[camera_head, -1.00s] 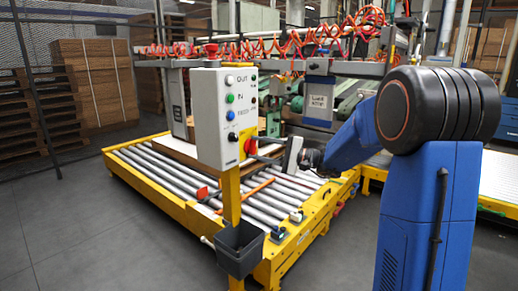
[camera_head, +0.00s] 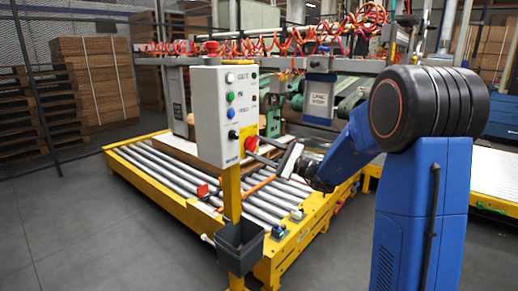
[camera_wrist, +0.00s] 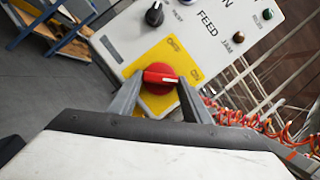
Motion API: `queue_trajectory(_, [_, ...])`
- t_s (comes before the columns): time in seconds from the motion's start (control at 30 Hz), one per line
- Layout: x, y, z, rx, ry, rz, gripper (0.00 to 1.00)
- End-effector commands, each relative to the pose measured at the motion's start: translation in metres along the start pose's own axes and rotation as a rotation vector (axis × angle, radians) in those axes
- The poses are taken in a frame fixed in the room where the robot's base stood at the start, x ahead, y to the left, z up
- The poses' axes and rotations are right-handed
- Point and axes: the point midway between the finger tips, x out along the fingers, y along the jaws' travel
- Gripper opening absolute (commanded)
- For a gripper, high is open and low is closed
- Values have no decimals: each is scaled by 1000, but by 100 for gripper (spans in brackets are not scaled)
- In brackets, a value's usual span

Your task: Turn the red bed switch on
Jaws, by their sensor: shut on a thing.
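The red bed switch (camera_wrist: 158,77) is a round red knob with a raised bar and a white line, on a yellow plate (camera_wrist: 160,103). In the wrist view its bar lies nearly level, the white line running toward the plate's right corner label. In the head view the switch (camera_head: 252,144) sits low on the right side of the grey control box (camera_head: 213,112). My gripper (camera_wrist: 161,80) is shut on the knob, one finger at each side. In the head view my gripper (camera_head: 265,152) reaches it from the right, tilted.
The box carries several buttons and a black knob (camera_wrist: 154,14) close to the switch. A yellow post (camera_head: 232,195) holds the box, with a dark bin (camera_head: 240,247) below. A roller bed (camera_head: 170,178) lies behind. Red coiled hoses (camera_wrist: 250,122) hang nearby.

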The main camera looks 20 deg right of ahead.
Motion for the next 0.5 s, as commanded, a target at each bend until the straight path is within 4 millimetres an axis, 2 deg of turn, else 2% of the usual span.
queue_trajectory(0.33, [-1, 1, -1, 5, 2, 0, 21])
queue_trajectory(0.37, [-1, 1, -1, 5, 3, 0, 46])
queue_trajectory(0.4, [-1, 1, -1, 5, 2, 0, 56])
queue_trajectory(0.43, [-1, 1, -1, 5, 2, 0, 62])
queue_trajectory(0.5, [0, 1, -1, 4, 2, 0, 62])
